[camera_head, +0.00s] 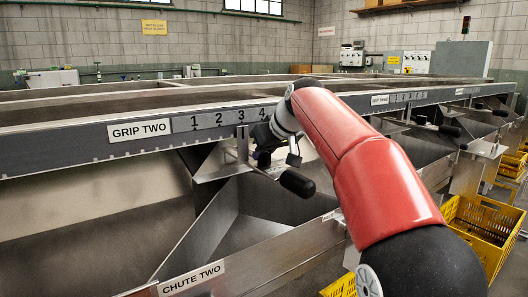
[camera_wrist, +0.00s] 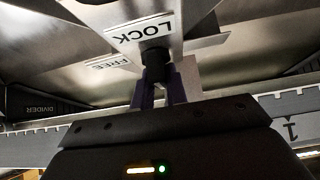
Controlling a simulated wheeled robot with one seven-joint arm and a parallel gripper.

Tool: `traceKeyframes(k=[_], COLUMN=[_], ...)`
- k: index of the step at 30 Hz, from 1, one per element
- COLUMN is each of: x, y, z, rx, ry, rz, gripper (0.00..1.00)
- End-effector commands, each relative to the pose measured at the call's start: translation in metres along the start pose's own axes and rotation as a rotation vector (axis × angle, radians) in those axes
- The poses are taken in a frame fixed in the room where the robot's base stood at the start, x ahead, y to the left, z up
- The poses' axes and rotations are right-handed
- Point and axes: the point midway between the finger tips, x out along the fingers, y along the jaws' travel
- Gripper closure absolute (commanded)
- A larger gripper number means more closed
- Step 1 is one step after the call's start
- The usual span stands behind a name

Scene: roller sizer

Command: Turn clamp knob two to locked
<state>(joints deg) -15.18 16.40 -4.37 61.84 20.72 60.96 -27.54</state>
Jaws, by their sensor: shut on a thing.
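My gripper (camera_head: 267,152) is at the metal bracket under the GRIP TWO label (camera_head: 140,130), partly hidden by my red arm. In the wrist view its two purplish fingers (camera_wrist: 161,84) are closed on a black clamp knob (camera_wrist: 155,57). The LOCK label (camera_wrist: 145,32) is right by the knob, upside down in this view. The FREE label (camera_wrist: 108,62) is to the knob's left. The exact angle of the knob is hard to tell. In the head view the gripped part is hidden.
A black handle (camera_head: 297,183) sticks out from the bracket just below my gripper. The CHUTE TWO edge (camera_head: 250,262) runs below. A numbered scale (camera_head: 222,119) is on the beam. Yellow crates (camera_head: 482,225) stand at the right.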

Motion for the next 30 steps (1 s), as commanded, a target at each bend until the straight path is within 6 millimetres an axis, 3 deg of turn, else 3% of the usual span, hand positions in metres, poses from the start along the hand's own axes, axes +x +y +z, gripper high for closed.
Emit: traceKeyframes(k=[6,7,11,22,30], x=[0.000,0.000,0.000,-0.007,-0.051], y=[0.000,0.000,0.000,0.000,0.001], z=[0.000,0.000,0.000,-0.001,-0.001], rx=[0.001,0.001,0.001,0.000,0.000], ry=[0.001,0.002,0.001,0.002,0.003], rz=[0.000,0.000,-0.001,0.000,0.001], gripper=[1.00,0.82,0.65,0.64,0.64])
